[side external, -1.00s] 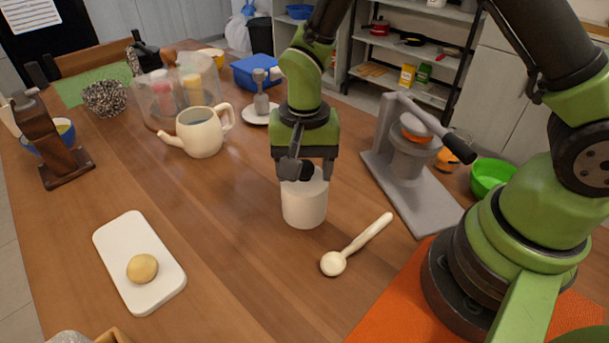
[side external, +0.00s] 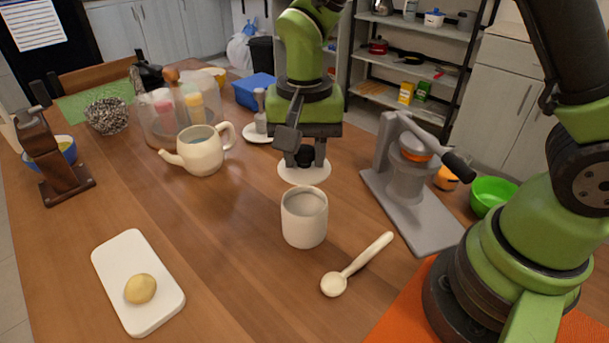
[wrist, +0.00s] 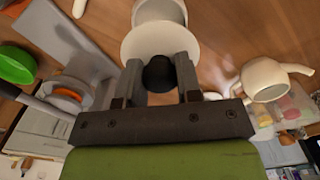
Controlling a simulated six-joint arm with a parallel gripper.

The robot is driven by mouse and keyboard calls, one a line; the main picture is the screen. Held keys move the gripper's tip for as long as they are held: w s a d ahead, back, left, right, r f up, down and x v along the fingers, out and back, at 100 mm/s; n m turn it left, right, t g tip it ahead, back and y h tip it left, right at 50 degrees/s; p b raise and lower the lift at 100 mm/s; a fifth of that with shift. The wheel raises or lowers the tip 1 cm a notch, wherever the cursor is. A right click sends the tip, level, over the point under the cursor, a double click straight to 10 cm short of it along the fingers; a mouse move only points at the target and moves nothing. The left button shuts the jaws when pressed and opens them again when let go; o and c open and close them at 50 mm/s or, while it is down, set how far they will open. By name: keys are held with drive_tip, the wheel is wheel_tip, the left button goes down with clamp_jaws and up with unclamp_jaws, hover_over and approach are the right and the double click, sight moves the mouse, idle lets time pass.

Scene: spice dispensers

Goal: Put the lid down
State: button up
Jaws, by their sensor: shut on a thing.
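My gripper (side external: 305,160) is shut on the dark knob of a white round lid (side external: 304,172). The lid is level and appears raised above the table, behind the jar in the side view. The white jar (side external: 304,217) stands upright and open on the table. In the wrist view the lid (wrist: 160,42) shows between and beyond the fingertips (wrist: 160,75), with its black knob between them. The lid covers part of the jar (wrist: 160,10) there.
A cream spoon (side external: 357,264) lies right of the jar. A grey press (side external: 410,180) stands at the right, a cream teapot (side external: 200,152) at the left. A white board (side external: 138,285) holds a round yellowish ball. The table left of the jar is clear.

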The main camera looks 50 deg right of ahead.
drive_tip(key=shift+r, duration=0.9)
drive_tip(key=shift+w+r, duration=0.2)
drive_tip(key=shift+r, duration=0.15)
drive_tip(key=w+f, duration=0.3)
drive_tip(key=f, duration=0.1)
drive_tip(key=w+f, duration=0.3)
drive_tip(key=f, duration=0.1)
drive_tip(key=w+f, duration=0.3)
drive_tip(key=f, duration=0.1)
drive_tip(key=shift+a, duration=0.25)
drive_tip(key=shift+f, duration=2)
drive_tip(key=shift+f, duration=0.1)
drive_tip(key=o, duration=0.9)
drive_tip(key=shift+o, duration=0.2)
